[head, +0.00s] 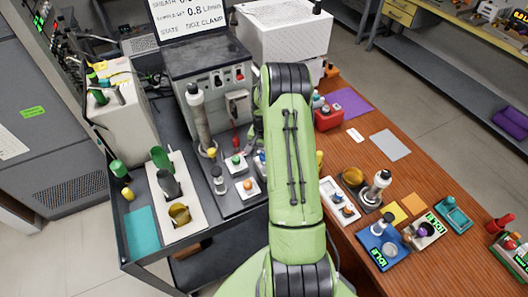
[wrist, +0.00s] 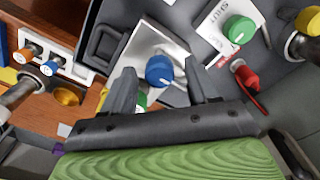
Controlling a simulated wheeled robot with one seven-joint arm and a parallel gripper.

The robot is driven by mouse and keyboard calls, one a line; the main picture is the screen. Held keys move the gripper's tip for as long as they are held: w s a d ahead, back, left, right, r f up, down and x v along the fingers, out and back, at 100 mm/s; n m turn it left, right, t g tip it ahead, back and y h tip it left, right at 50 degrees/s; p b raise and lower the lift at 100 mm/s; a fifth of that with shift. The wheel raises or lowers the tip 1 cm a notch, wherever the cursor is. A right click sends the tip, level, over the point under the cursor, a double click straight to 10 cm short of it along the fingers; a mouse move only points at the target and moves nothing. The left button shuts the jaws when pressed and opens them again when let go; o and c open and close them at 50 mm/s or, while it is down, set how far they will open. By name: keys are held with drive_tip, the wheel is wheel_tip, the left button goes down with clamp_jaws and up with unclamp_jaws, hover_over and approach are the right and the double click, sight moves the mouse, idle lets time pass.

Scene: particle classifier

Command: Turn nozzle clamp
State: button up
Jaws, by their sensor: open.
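My gripper (wrist: 163,86) is open in the wrist view, with one finger on each side of a blue knob (wrist: 159,70). The knob stands on a pale metal plate (wrist: 150,44), and I cannot tell whether the fingers touch it. I cannot tell for sure which part is the nozzle clamp. The grey classifier unit (head: 208,75) stands at the back in the head view, and its screen (head: 188,18) reads STATE and what looks like NOZ CLAMP. A grey upright column (head: 199,118) stands at its front. My arm hides most of my gripper in the head view.
A green knob (wrist: 238,30) on a plate marked SHUT and a red lever (wrist: 245,78) are to the right of my gripper. A small panel with orange and blue knobs (wrist: 48,62) is to the left. The wooden table (head: 360,170) holds several small items.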

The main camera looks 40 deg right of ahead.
drive_tip(key=shift+c, duration=0.2)
drive_tip(key=c, duration=1)
drive_tip(key=shift+m, duration=0.3)
drive_tip(key=m+b, duration=0.2)
drive_tip(key=shift+m, duration=0.3)
drive_tip(key=m+b, duration=0.2)
drive_tip(key=m, duration=0.3)
drive_tip(key=shift+b, duration=0.35)
drive_tip(key=m+b, duration=0.1)
drive_tip(key=m, duration=0.4)
drive_tip(key=shift+b, duration=0.35)
drive_tip(key=m+b, duration=0.1)
drive_tip(key=m, duration=0.3)
drive_tip(key=shift+r+m, duration=0.1)
drive_tip(key=shift+m, duration=0.2)
